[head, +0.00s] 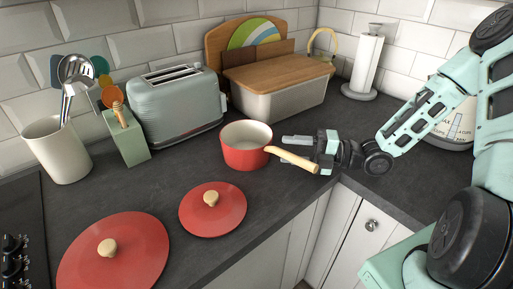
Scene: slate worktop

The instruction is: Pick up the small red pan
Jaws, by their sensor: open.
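The small red pan (245,153) stands upright on the dark worktop in the middle of the head view, cream inside and empty as far as I can see. Its pale wooden handle (292,158) points right and slightly toward the front edge. My gripper (300,148) is open at the pan's right, its fingers pointing left toward the pan. In the picture, the handle passes in front of or between the fingers; I cannot tell which, nor whether they touch.
Two red lids with wooden knobs, a smaller (228,217) and a larger (140,250), lie in front. A toaster (178,108), a bread bin (275,98) and a utensil crock (58,152) stand behind. A paper towel roll (365,62) is at back right. The worktop's front edge is close to the handle.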

